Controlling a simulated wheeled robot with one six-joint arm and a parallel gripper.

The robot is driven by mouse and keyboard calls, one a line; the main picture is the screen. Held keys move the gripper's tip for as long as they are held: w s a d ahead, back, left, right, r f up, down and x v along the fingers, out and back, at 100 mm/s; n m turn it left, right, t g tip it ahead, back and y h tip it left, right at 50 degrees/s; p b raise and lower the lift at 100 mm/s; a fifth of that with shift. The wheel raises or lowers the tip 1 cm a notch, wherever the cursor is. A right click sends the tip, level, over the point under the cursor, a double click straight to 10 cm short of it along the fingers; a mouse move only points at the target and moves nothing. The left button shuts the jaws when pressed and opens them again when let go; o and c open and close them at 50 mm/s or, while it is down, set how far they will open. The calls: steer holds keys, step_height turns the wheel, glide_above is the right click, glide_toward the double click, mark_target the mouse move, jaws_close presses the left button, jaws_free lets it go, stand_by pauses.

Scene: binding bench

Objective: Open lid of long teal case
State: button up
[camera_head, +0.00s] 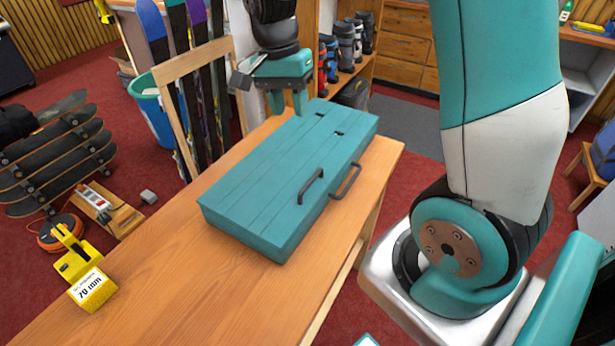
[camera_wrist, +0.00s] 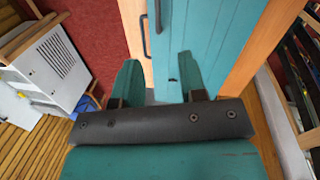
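The long teal case (camera_head: 270,165) lies on the wooden bench, and its planked lid looks shut. Two dark bar handles, one nearer (camera_head: 311,186) and one farther right (camera_head: 345,181), are on its long right side. Two small dark marks show on the lid near the far end. My gripper (camera_head: 288,104) points down over the case's far end, with its fingers apart and nothing between them. In the wrist view, the case (camera_wrist: 205,35) runs beyond my open fingers (camera_wrist: 160,82), with a handle (camera_wrist: 145,36) ahead. Whether a fingertip touches the case I cannot tell.
The bench (camera_head: 160,275) is bare at the near left. A yellow block-like item with a label (camera_head: 92,290) is at its left edge. Skis, a wooden frame (camera_head: 172,115) and a blue bin (camera_head: 150,112) stand beyond the left edge.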

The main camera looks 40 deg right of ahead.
steer(key=d+f+m, duration=0.1)
steer(key=d+m, duration=0.1)
steer(key=p, duration=0.2)
glide_toward(311, 179)
steer(key=f, duration=0.5)
steer(key=s+f, duration=0.1)
steer(key=f, duration=0.2)
steer(key=shift+s+d+f, duration=0.1)
steer(key=shift+f, duration=0.15)
jaws_close()
